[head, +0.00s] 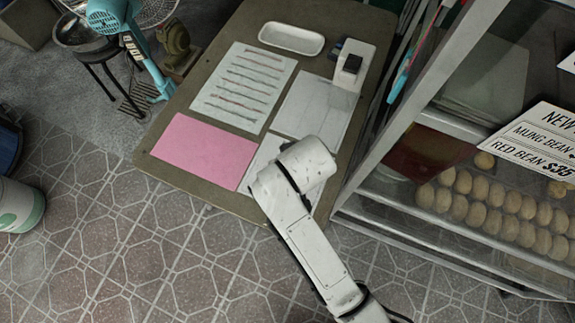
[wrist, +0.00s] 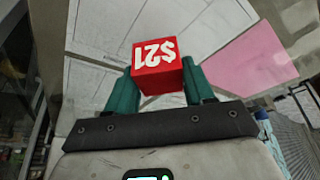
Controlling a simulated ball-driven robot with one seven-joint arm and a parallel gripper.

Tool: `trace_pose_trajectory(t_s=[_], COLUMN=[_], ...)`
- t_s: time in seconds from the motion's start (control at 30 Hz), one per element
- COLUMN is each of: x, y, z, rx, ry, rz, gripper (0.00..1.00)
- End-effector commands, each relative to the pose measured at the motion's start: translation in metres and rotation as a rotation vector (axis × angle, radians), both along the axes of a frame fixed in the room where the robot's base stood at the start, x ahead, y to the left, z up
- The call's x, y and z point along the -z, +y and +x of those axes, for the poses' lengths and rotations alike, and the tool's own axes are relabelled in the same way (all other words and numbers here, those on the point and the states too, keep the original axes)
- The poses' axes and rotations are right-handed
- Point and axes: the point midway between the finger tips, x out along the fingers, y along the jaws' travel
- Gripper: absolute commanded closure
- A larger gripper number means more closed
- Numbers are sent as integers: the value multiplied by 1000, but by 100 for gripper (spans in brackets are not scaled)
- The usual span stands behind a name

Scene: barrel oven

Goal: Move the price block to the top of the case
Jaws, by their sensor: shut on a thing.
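The price block is a red cube (wrist: 158,70) with a white "$21" that appears upside down in the wrist view. My gripper (wrist: 160,85) is shut on it, with a teal finger on each side. Pale sheets show behind the block; the gap between them cannot be told. In the head view I cannot make out the block or the gripper's fingers; my white arm covers part of the table. The glass case (head: 440,70) stands at the right, with a pale frame and rows of round buns inside. Its top is not clearly shown.
The brown table (head: 222,60) carries a pink sheet (head: 200,150), a written sheet (head: 243,87), other pale sheets and a white tray (head: 291,38). A white object with a dark part (head: 352,64) is near the back right. A teal fan (head: 108,15) stands left. Tiled floor is clear in front.

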Motion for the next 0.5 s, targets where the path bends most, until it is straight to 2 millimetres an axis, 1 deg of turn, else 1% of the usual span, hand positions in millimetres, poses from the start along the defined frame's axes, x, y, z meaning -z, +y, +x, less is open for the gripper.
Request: trace_pose_trajectory(t_s=[0.07,0.2,0.27,0.37,0.5], x=[6,26,32,36,36], y=[4,3,2,3,3], z=[4,3,3,4,4], rx=[-1,-1,0,0,0], ry=[0,2,2,-1,-2], rz=[0,-1,-1,0,1], gripper=[78,78,78,78,78])
